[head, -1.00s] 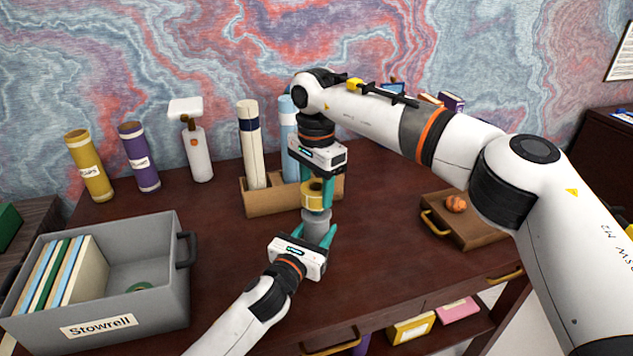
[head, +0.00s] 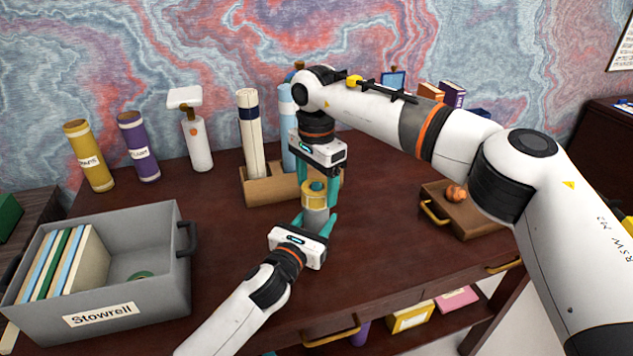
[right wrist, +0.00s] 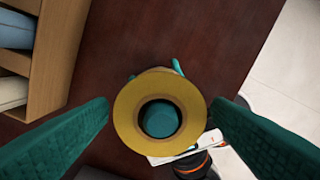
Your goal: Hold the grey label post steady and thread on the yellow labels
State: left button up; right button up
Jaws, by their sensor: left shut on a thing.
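The grey label post (head: 316,222) stands upright near the desk's middle, with a teal top (right wrist: 160,122) that shows through the label's hole in the right wrist view. My left gripper (head: 314,228) is shut on the post low down, from the front. One yellow ring label (head: 315,199) sits around the post above my left gripper; it also shows in the right wrist view (right wrist: 124,112). My right gripper (head: 319,178) points down over the post. Its fingers stand on either side of the label with narrow gaps, so it looks open. No other yellow label is clearly seen.
Behind the post is a wooden holder (head: 262,190) with rolled tubes. A grey bin (head: 150,305) with folders stands at the left. A wooden tray (head: 466,218) lies at the right. Tubes and a white bottle (head: 198,145) stand at the back left. The desk between is clear.

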notch_tip(320, 180, up, 12)
dwell(0.7)
pick_arm(q)
jog(key=o, duration=1.1)
